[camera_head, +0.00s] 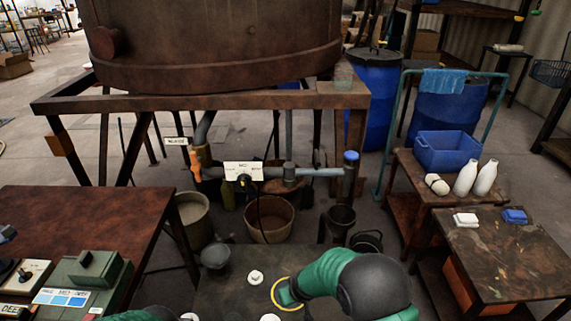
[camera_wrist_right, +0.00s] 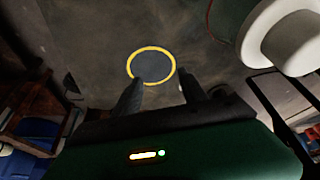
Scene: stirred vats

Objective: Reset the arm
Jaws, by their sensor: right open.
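My right arm (camera_head: 335,275) comes in from the lower right in the head view and bends down over a small dark table (camera_head: 225,292). Its green wrist end overlaps a yellow ring (camera_head: 273,297), and its fingers are hard to make out there. In the right wrist view my right gripper (camera_wrist_right: 162,88) has its two dark fingers apart with nothing between them. The yellow ring (camera_wrist_right: 151,49), around a dark disc, lies beyond the fingertips. Only a green bit of my left arm (camera_head: 128,316) shows at the bottom edge; its gripper is out of view.
A white knob-like piece (camera_head: 256,277) is on the dark table. A rusty vat (camera_head: 215,45) on a frame stands behind, with pipes, valves and buckets below. A brown table (camera_head: 85,225) is at left. A side table (camera_head: 510,255) at right carries small items.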

